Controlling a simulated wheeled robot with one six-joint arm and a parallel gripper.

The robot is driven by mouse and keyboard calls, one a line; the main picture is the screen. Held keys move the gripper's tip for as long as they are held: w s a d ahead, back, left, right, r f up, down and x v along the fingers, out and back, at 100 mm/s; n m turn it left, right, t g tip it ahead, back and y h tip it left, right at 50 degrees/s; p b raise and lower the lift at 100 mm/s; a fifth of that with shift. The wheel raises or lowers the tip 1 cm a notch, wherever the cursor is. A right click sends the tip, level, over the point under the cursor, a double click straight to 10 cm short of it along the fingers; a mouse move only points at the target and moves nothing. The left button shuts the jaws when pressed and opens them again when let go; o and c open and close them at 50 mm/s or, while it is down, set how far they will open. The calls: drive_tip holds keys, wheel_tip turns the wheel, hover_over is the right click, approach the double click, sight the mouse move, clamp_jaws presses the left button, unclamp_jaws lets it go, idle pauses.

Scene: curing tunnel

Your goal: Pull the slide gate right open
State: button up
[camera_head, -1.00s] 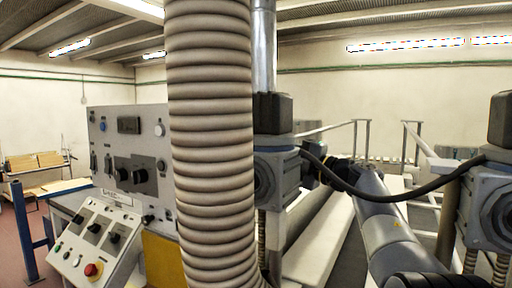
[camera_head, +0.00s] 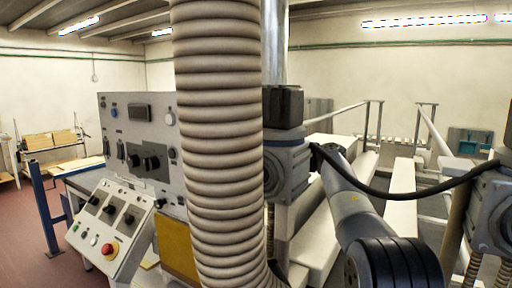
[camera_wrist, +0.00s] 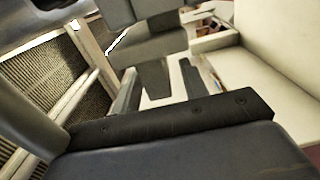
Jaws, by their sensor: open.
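I cannot make out a slide gate for certain in either view. In the head view my arm (camera_head: 352,205) rises from the lower right towards a grey block with a black cap, and its far end passes out of sight behind that block. My gripper is hidden there. In the wrist view my gripper (camera_wrist: 158,88) shows as dark grey fingers set apart, beyond a black bolted bar. No handle shows between them, and a pale surface lies behind.
A thick ribbed hose (camera_head: 222,150) stands close in front. A control panel (camera_head: 140,150) with knobs and a red button is left of it. The grey block (camera_head: 287,165) and a black cable (camera_head: 400,192) lie near my arm. Pale beams and rails run behind.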

drive_tip(key=shift+w+a, duration=0.15)
drive_tip(key=shift+a, duration=0.05)
clamp_jaws()
idle(0.4)
